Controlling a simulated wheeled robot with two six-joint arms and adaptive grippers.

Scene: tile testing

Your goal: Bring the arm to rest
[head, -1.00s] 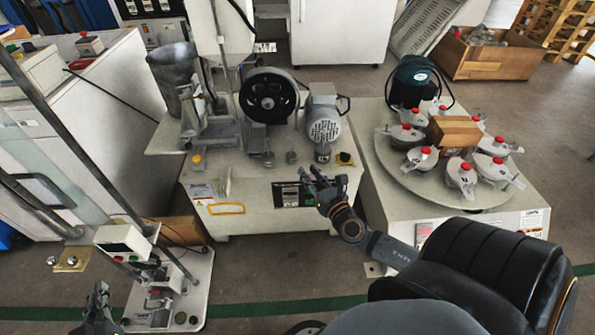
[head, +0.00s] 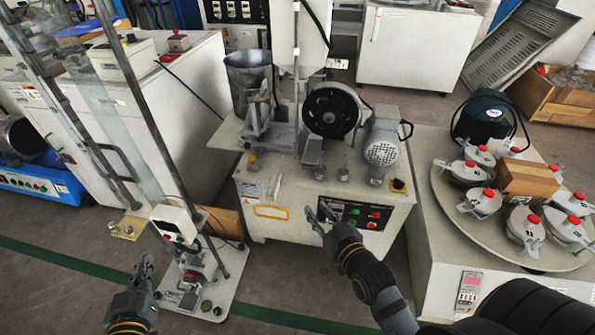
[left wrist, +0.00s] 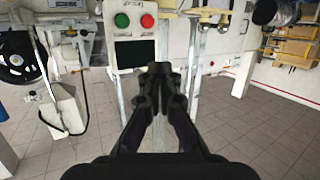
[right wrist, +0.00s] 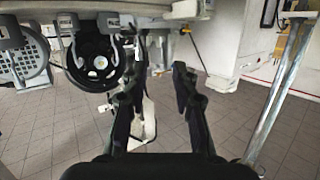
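My left gripper (head: 145,268) is at the lower left in the head view, to the left of the small tester stand and apart from it. In the left wrist view its fingertips (left wrist: 160,72) meet, with nothing visible between them. My right gripper (head: 322,214) is in front of the machine's control panel (head: 352,214) in the head view. In the right wrist view its fingers (right wrist: 154,78) stand apart and empty. I cannot tell how far the right fingertips are from the panel.
A small tester stand (head: 205,298) with a glass-shielded post stands beside my left gripper. A machine with a black wheel (head: 332,112) and motor (head: 382,148) is ahead. A round table (head: 455,225) with several red-knobbed jars is at the right. Floor (head: 60,290) is clear at the lower left.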

